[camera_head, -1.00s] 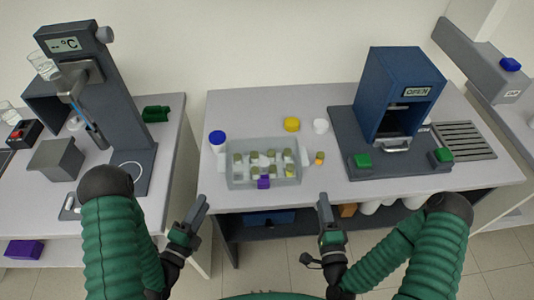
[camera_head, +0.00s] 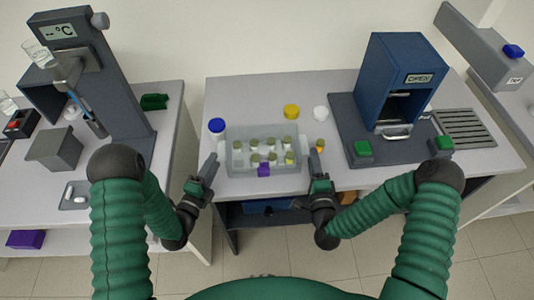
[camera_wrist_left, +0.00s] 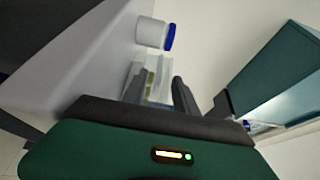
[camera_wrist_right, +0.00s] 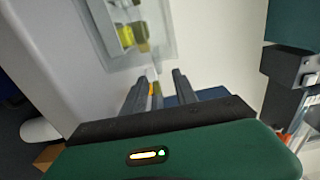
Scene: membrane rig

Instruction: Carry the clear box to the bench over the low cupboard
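The clear box (camera_head: 240,160) stands on the middle bench and holds several small vials with olive caps. A purple tag (camera_head: 264,170) is on its front side. My left gripper (camera_head: 211,163) is just left of the box, apart from it in the head view. In the left wrist view its fingers (camera_wrist_left: 158,90) are spread and the box (camera_wrist_left: 137,72) shows beyond them. My right gripper (camera_head: 316,160) is at the right end of the box. In the right wrist view its fingers (camera_wrist_right: 158,85) are spread, with the box (camera_wrist_right: 105,30) ahead; contact cannot be told.
A blue-lidded jar (camera_head: 217,126), a yellow cap (camera_head: 291,112) and a white cap (camera_head: 320,113) stand behind the box. A blue machine (camera_head: 400,75) is on the right. A grey stand (camera_head: 85,75) is on the left bench, across a gap. A low shelf is under the middle bench.

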